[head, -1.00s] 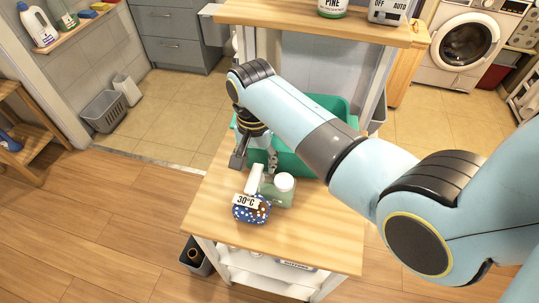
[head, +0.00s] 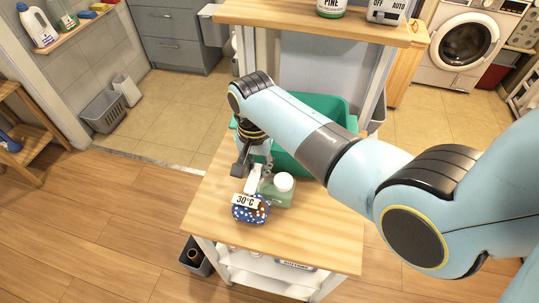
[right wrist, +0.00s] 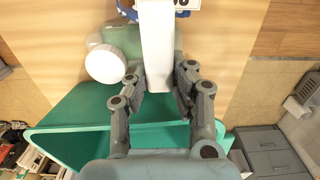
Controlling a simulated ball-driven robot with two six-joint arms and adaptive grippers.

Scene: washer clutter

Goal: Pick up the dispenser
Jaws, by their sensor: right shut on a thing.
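A white, narrow, block-like thing, which I take to be the dispenser (head: 253,179), stands on the wooden table top. My right gripper (head: 254,168) reaches down over its back end. In the right wrist view the white dispenser (right wrist: 156,40) lies between the two fingers of my right gripper (right wrist: 158,72), which are shut on it. A green bottle with a white cap (head: 284,183) stands close beside it. The bottle's cap (right wrist: 106,63) also shows in the right wrist view, by the left finger. My left gripper is not in view.
A blue dotted thing (head: 250,213) with a 30°C label stands just in front of the dispenser. A green bin (head: 310,165) is behind, under my right arm. A shelf (head: 310,23) rises at the back. The table's front right is clear.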

